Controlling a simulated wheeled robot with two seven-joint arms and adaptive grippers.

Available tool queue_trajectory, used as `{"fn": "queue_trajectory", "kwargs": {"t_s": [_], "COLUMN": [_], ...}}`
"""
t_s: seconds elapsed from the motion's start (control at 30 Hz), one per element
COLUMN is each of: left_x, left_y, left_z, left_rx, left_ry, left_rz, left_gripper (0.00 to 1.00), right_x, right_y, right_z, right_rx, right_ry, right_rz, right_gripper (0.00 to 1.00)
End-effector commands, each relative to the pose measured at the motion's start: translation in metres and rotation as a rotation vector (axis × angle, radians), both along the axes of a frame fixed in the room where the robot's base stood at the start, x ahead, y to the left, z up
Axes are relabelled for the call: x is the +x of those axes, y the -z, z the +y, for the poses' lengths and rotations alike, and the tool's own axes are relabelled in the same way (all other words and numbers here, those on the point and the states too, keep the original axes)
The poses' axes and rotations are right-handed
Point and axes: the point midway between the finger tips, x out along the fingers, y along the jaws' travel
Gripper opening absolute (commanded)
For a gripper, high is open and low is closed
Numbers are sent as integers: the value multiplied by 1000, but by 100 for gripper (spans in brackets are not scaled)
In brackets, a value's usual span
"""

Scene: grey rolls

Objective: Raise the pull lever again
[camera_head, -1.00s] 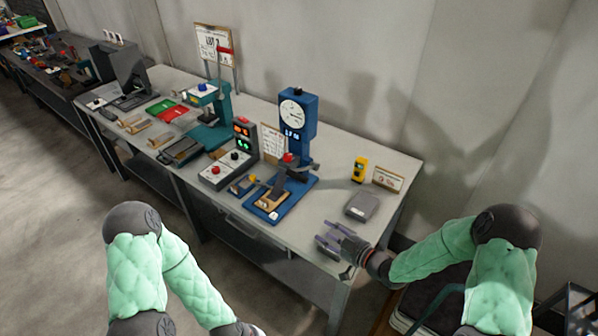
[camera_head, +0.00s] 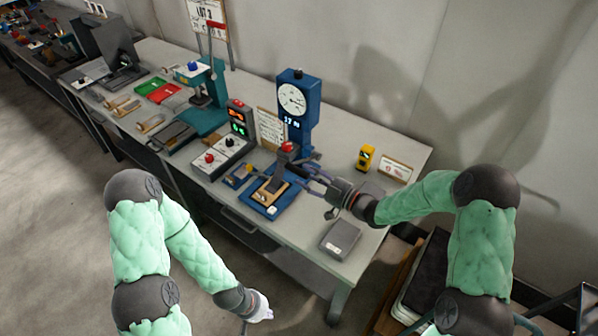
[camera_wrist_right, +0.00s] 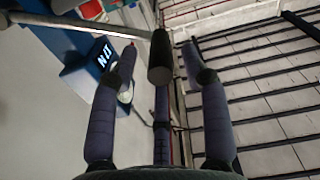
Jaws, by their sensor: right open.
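The blue press (camera_head: 297,97) with a round dial stands on the workbench. In the right wrist view, a pale rod (camera_wrist_right: 85,23) comes in from the left and ends in a black cylindrical grip (camera_wrist_right: 161,58), which looks like the pull lever. My right gripper (camera_head: 313,178) is open beside the press. In the head view the lever is hard to make out behind the fingers. My left gripper (camera_head: 256,312) is low, off the bench front; its fingers are unclear.
A grey box (camera_head: 340,240) lies at the bench's near right corner. A yellow device (camera_head: 366,158) and a small sign (camera_head: 396,169) stand behind my right arm. A control box (camera_head: 226,153) and a teal press (camera_head: 205,105) stand to the left.

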Motion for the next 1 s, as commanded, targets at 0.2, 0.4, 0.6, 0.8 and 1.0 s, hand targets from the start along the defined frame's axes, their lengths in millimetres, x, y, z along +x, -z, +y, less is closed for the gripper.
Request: {"fn": "queue_trajectory", "kwargs": {"t_s": [0.2, 0.4, 0.6, 0.8, 1.0], "left_x": [0, 0, 0, 0, 0], "left_y": [3, 3, 3, 3, 3], "left_z": [0, 0, 0, 0, 0], "left_rx": [0, 0, 0, 0, 0], "left_ry": [0, 0, 0, 0, 0], "left_rz": [0, 0, 0, 0, 0], "left_gripper": [0, 0, 0, 0, 0], "right_x": [17, 22, 23, 23, 23], "right_y": [0, 0, 0, 0, 0], "right_z": [24, 31, 31, 31, 31], "right_rx": [0, 0, -1, -1, 0], "right_ry": [0, 0, 1, 1, 1], "right_rz": [0, 0, 0, 0, 1], "right_gripper": [47, 47, 47, 4, 0]}}
